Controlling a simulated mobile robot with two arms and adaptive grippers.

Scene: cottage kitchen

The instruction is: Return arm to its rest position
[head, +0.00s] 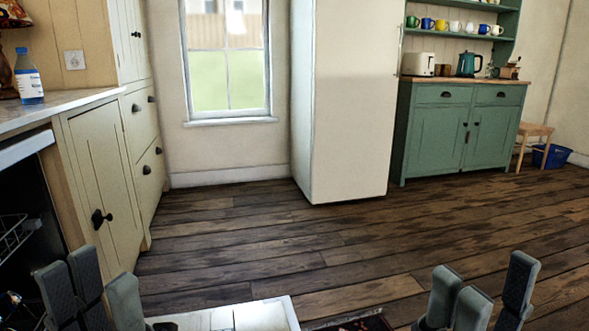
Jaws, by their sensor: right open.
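My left gripper (92,285) is at the bottom left of the head view, fingers pointing up, in front of the cream cabinet. Its fingers overlap in the picture, so its opening is unclear. My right gripper (488,292) is at the bottom right, over the wooden floor, with its grey fingers apart and nothing seen between them. Both arms are mostly hidden below the picture's lower edge.
A counter (60,107) with a blue-labelled bottle (28,84) stands at left, above a dark opening with a wire rack (14,236). A white-edged surface (240,316) lies low between my grippers. A fridge (352,110) and green cupboard (440,135) stand beyond open floor (300,245).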

